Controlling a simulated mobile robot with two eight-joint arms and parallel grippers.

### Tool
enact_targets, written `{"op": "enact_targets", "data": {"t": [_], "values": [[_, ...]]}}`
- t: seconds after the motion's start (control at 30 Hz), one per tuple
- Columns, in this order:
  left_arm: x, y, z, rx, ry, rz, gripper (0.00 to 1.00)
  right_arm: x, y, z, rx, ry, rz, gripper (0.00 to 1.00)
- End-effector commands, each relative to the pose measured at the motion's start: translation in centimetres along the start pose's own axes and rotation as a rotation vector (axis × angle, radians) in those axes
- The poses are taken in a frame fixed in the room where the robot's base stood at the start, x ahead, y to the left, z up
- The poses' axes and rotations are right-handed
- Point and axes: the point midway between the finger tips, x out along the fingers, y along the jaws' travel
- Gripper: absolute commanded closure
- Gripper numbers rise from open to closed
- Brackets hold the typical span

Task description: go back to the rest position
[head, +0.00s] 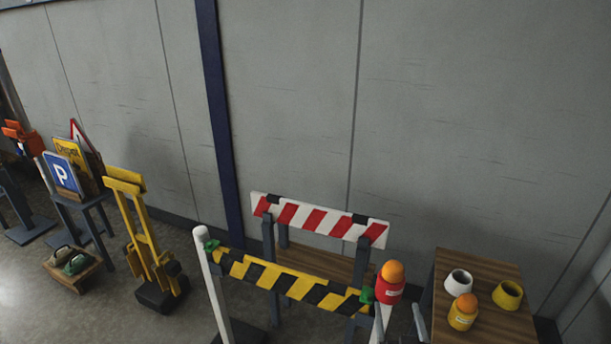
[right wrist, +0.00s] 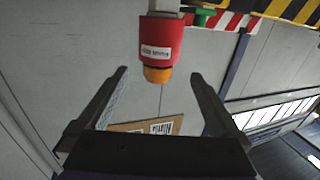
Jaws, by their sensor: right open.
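My right gripper (right wrist: 159,75) is open and empty in the right wrist view, both dark fingers spread apart. A red lamp with an orange dome (right wrist: 160,45) shows beyond the fingertips, upside down in that view, with a visible gap to each finger. In the head view the same red lamp (head: 389,290) sits upright on top of the right white post of the yellow-and-black striped barrier (head: 285,281). Only a small grey part of my right gripper shows at the bottom edge, right of that post. My left gripper is not in view.
A wooden table (head: 480,275) at right holds a white cup-like piece (head: 458,282), a yellow one (head: 508,295) and a yellow lamp (head: 463,312). A red-and-white barrier (head: 318,220) stands behind. A yellow stand (head: 147,235) and blue parking sign (head: 62,174) are left.

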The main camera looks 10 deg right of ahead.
Motion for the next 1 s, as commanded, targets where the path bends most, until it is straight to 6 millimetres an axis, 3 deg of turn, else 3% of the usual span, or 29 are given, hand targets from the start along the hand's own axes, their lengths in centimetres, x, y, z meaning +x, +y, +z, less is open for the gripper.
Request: {"op": "enact_targets", "data": {"t": [0.17, 0.27, 0.37, 0.5, 0.7, 0.8, 1.0], "values": [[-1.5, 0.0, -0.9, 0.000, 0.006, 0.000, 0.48, -0.7, -2.1, -1.2, -0.002, -0.145, -0.045, 0.00], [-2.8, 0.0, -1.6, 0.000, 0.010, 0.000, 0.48, -2.3, -3.9, -2.0, -0.009, -0.296, -0.086, 0.00], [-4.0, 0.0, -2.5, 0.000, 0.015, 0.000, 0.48, -4.7, -5.5, -2.6, -0.024, -0.456, -0.124, 0.00], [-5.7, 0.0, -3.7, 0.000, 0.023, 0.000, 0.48, -9.4, -7.0, -3.6, -0.052, -0.675, -0.169, 0.00], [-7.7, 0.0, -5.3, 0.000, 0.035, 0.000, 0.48, -16.6, -7.6, -5.0, -0.103, -0.937, -0.209, 0.00], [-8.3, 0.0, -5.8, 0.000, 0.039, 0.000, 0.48, -19.1, -7.5, -5.4, -0.123, -1.019, -0.217, 0.00], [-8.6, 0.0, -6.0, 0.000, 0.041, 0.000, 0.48, -21.1, -7.3, -5.5, -0.138, -1.084, -0.221, 0.00]]}}
